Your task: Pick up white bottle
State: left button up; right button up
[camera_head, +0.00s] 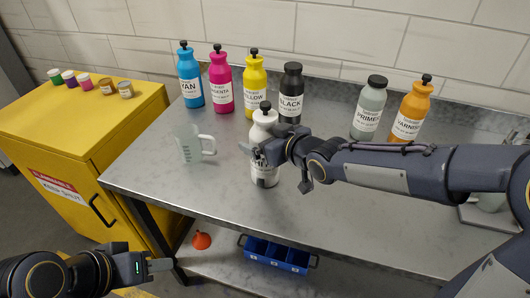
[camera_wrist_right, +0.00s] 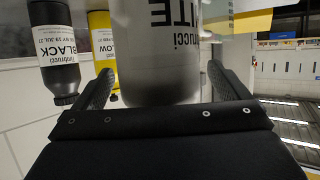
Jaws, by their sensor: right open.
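The white bottle (camera_head: 264,121) with a black cap stands upright on the metal table, partly hidden by my right gripper (camera_head: 262,155). In the right wrist view the bottle (camera_wrist_right: 155,45) shows upside down between the two open fingers of my right gripper (camera_wrist_right: 162,82). Gaps show between the bottle's sides and the fingers. My left gripper (camera_head: 150,266) is low at the left, in front of the table and away from the bottle. Whether its fingers are apart is not clear.
Cyan (camera_head: 190,80), magenta (camera_head: 221,84), yellow (camera_head: 255,88), black (camera_head: 290,95), primer (camera_head: 369,110) and varnish (camera_head: 410,113) bottles line the back. A clear jug (camera_head: 190,148) stands left of the white bottle. A yellow cabinet (camera_head: 70,125) adjoins the table.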

jog(key=shift+w+a+f, duration=0.15)
jog(key=shift+w+a, duration=0.05)
jog(key=shift+w, duration=0.05)
jog(key=shift+c, duration=0.4)
jog(key=c, duration=1.9)
grip_shut()
jog(key=shift+r, duration=0.25)
